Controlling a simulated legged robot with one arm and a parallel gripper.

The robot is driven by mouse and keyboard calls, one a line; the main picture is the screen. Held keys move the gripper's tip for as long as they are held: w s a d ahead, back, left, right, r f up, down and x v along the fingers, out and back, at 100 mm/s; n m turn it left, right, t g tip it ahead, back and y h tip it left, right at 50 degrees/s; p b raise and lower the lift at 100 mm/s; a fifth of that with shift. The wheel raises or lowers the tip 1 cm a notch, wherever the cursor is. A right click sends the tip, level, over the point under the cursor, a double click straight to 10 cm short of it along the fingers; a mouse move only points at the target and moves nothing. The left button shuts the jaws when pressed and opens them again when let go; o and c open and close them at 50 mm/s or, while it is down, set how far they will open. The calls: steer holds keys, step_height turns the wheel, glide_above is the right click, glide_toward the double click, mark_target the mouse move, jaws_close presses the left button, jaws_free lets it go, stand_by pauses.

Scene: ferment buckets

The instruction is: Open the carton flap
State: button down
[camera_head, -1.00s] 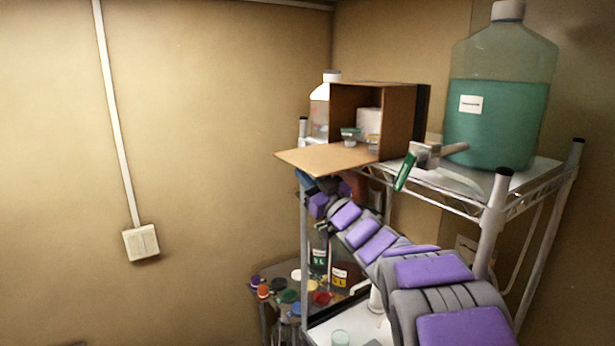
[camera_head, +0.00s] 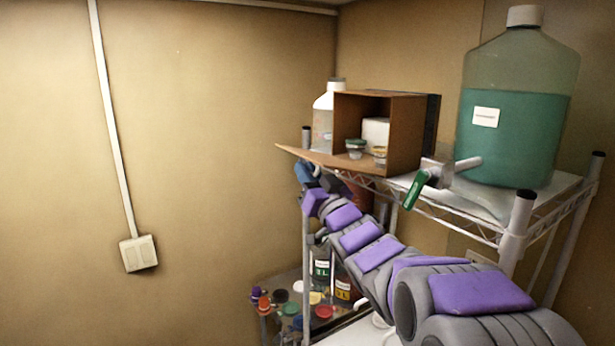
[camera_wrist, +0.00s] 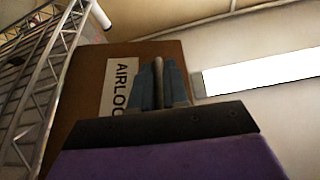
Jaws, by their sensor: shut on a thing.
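The brown carton (camera_head: 404,138) stands on the top shelf, its front open toward the left. Its flap (camera_head: 310,155) sticks out leftward from the opening, seen nearly edge-on. Inside the carton are a white box (camera_head: 376,134) and small jars (camera_head: 356,149). My gripper (camera_head: 308,176) is under the flap's outer part.
A big jug of green liquid (camera_head: 515,120) and a green-handled tap-like tool (camera_head: 415,188) are right of the carton. A white bottle (camera_head: 325,112) stands behind it. The wire shelf's post (camera_head: 516,228) is near my arm. Coloured lids (camera_head: 324,312) lie lower down. The left is open.

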steer(key=c, duration=1.2)
jaws_free()
steer(key=b+v, duration=0.3)
steer(key=v, duration=1.4)
steer(key=shift+f, duration=0.15)
steer(key=shift+s+b, duration=0.1)
steer(key=shift+b, duration=0.2)
